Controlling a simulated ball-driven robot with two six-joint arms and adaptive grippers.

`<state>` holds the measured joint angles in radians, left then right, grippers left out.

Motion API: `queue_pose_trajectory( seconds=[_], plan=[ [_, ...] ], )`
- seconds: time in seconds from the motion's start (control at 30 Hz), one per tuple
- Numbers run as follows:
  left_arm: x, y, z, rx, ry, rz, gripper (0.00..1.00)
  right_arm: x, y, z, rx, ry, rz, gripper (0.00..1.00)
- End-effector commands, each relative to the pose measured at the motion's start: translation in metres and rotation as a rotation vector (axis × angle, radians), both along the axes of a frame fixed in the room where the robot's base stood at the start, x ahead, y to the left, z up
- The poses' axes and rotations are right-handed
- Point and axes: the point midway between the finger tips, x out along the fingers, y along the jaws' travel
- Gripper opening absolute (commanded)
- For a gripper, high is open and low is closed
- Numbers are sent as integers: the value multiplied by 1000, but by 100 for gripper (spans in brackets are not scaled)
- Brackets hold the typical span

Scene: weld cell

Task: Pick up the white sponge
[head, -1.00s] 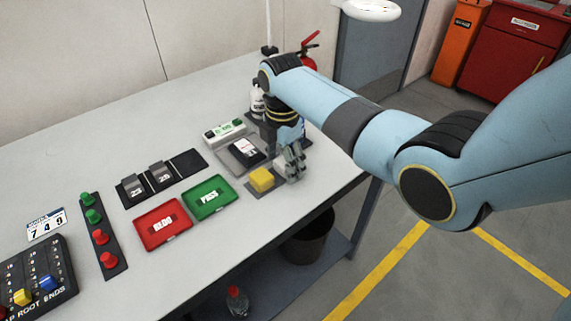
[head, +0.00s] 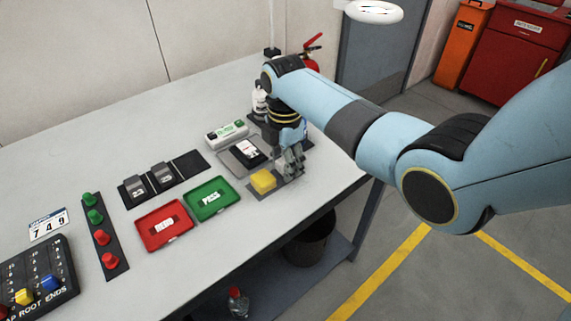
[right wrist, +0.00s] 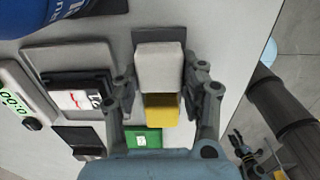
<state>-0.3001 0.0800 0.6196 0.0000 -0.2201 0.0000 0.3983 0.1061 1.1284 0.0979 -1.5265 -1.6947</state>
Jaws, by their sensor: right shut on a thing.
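The white sponge (right wrist: 159,66) is a pale block between the fingers of my right gripper (right wrist: 162,82) in the right wrist view. The fingers are shut on its two sides. In the head view my right gripper (head: 292,162) points down at the right part of the bench, just behind and right of the yellow sponge (head: 263,181). There the white sponge is hidden by the fingers. The yellow sponge also shows below the white one in the right wrist view (right wrist: 161,110). I cannot tell whether the white sponge touches the bench. My left gripper is out of view.
A green tray (head: 229,204) and a red tray (head: 147,236) lie left of the yellow sponge. A grey tray with a dark device (head: 246,150) and a white bottle (head: 259,103) stand close to my gripper. The bench's rear left is bare.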

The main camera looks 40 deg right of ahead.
Motion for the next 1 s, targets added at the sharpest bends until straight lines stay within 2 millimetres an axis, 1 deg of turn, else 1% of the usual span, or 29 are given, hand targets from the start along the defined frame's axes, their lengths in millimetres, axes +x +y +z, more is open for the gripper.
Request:
queue_pose_trajectory(
  seconds=[0.17, 0.23, 0.27, 0.3, 0.5, 0.6, 0.8, 1.0],
  plan=[
    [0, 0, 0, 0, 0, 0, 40, 1, 0, 22, -1, -4, 0, 25],
    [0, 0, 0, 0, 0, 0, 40, 1, 0, 36, -1, -5, 0, 25],
    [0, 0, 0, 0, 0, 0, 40, -2, -5, 40, -3, -2, -1, 25],
    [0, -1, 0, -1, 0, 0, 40, -8, -15, 44, -6, 0, -3, 25],
    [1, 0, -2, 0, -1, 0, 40, -34, -54, 71, -7, -1, -1, 25],
    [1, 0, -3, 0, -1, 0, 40, -45, -71, 84, -7, -1, -1, 25],
    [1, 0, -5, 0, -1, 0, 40, -60, -93, 100, -4, 1, -1, 25],
    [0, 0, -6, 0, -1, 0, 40, -64, -98, 106, 0, 1, 0, 25]
  ],
)
